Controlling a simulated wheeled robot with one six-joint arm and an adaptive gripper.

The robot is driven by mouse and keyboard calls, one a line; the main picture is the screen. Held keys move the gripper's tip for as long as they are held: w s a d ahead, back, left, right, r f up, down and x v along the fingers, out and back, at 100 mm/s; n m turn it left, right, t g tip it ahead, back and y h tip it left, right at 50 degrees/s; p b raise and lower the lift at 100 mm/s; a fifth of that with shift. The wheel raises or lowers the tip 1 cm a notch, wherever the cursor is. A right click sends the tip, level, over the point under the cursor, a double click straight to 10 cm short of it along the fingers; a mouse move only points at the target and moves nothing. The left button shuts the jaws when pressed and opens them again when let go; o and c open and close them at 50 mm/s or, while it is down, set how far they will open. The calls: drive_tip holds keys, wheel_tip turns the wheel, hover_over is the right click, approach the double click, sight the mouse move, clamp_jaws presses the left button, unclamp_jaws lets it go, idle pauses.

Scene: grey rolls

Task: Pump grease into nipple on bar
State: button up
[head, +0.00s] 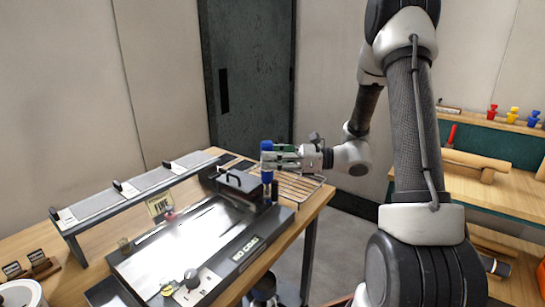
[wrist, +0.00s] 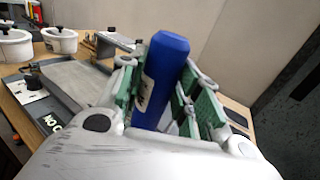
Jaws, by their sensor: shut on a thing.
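My gripper (head: 283,157) is shut on a blue cylinder (head: 267,162), which I take to be the grease pump, above the far right end of the steel machine (head: 190,240). The cylinder stands nearly upright. In the wrist view the blue cylinder (wrist: 165,70) sits between the green finger pads, with a pale label on its side. Its lower end is hidden there. A dark bar (head: 250,250) with white lettering runs along the machine's right side. I cannot make out a nipple on it. A black handled block (head: 238,181) is close below and left of the cylinder.
A knob (head: 192,279) stands at the machine's near end. A white pot (head: 22,293) is front left.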

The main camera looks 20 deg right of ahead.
sight(272, 143)
drive_tip(key=shift+f, duration=0.45)
idle(0.5)
drive_tip(key=shift+r, duration=0.85)
drive_tip(key=shift+r, duration=2.4)
